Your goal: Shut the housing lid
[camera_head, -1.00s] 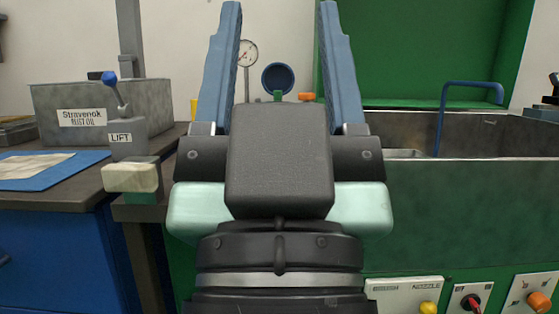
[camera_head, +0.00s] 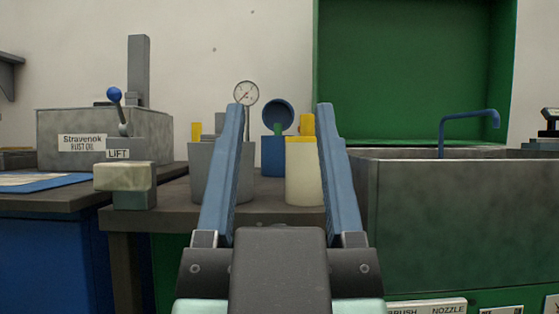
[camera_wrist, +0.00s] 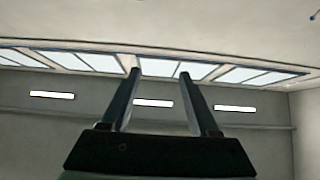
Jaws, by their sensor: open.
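A tall green panel (camera_head: 415,70) with a raised rim stands upright behind a grey metal tub (camera_head: 450,215) on the right. It looks like a raised lid, but I cannot tell whether it is the housing lid; its top is cut off. My gripper (camera_head: 281,107) points upward in the middle of the head view, its two blue fingers wide apart with nothing held. It is left of the panel and the tub, in front of the bench. In the wrist view my open gripper (camera_wrist: 159,75) points toward the windows and ceiling.
A bent blue pipe (camera_head: 468,113) rises from the tub. On the bench (camera_head: 150,218) stand a grey container (camera_head: 207,172), a cream container (camera_head: 303,172) and a dial gauge (camera_head: 246,94).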

